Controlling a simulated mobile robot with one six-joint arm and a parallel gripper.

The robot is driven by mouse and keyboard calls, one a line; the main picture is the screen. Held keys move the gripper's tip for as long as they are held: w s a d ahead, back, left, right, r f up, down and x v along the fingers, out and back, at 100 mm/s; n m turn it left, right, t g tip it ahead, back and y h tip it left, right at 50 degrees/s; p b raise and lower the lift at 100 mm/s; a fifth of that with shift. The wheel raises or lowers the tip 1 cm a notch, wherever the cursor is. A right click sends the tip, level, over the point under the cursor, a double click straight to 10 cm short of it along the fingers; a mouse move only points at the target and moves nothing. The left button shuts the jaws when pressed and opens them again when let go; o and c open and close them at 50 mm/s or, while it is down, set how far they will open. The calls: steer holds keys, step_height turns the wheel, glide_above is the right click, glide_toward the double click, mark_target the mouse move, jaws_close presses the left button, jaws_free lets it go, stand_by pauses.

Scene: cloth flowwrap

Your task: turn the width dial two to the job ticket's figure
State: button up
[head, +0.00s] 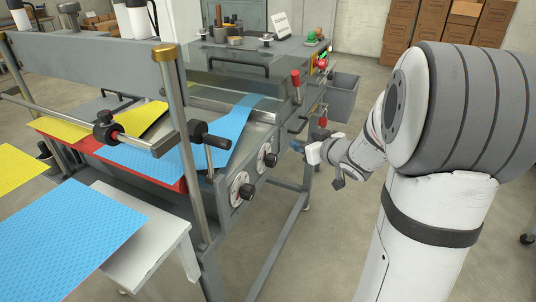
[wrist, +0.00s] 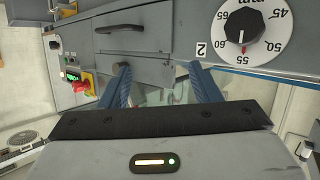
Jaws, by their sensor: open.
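Width dial two (wrist: 243,27) is at the upper right of the wrist view, a white disc with a black knob and a "2" plate beside it. It appears upside down there, with the knob's pointer and a red mark at about 55. In the head view it appears to be the farther of two side dials (head: 266,158). My gripper (wrist: 161,78) is open and empty, its blue fingers apart, to the left of the dial and not touching it. In the head view my gripper (head: 312,150) is right of the dials. A white card (head: 281,24) on the machine top is unreadable.
The other dial (head: 241,188) sits nearer on the same side panel. Blue sheet (head: 225,135) and yellow sheet (head: 65,128) lie across the machine. A red and yellow stop button (wrist: 83,84) and a drawer (wrist: 125,35) are beside the gripper.

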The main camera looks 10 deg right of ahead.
mark_target(275, 162)
steer(key=s+a+f+n+g+y+b, duration=0.3)
steer(key=s+f+y, duration=0.25)
steer(key=y, duration=0.55)
steer(key=x, duration=0.7)
steer(key=shift+w+d+f, duration=0.1)
steer(key=shift+w+f, duration=0.25)
steer(key=shift+w, duration=0.1)
steer(key=shift+d, duration=0.1)
steer(key=c, duration=1)
